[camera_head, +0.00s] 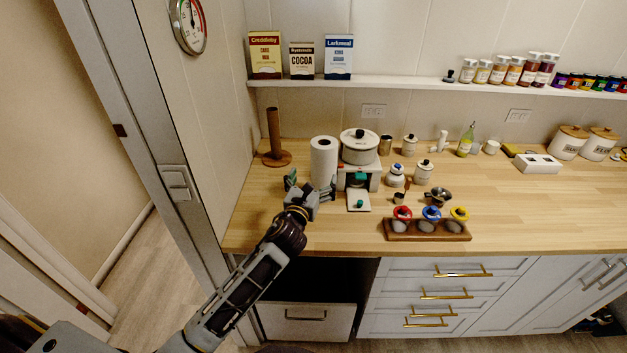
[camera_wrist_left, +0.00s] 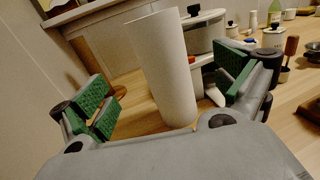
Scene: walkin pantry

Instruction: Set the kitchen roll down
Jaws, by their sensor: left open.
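The white kitchen roll (camera_head: 323,160) stands upright on the wooden counter, left of a small appliance with a white pot on top. My left gripper (camera_head: 311,188) is at the near side of the roll. In the left wrist view, the roll (camera_wrist_left: 165,70) stands between the two green-padded fingers of my left gripper (camera_wrist_left: 167,92), which are spread wide with a gap on each side. The base of the roll is partly hidden by the gripper. A wooden roll holder (camera_head: 274,140) with an upright post stands empty to the left. My right gripper is not in view.
The white pot (camera_head: 360,147) and its appliance stand close to the right of the roll. A wooden rack (camera_head: 427,231) with red, blue and yellow items lies further right. The counter (camera_head: 253,213) left of my gripper is clear.

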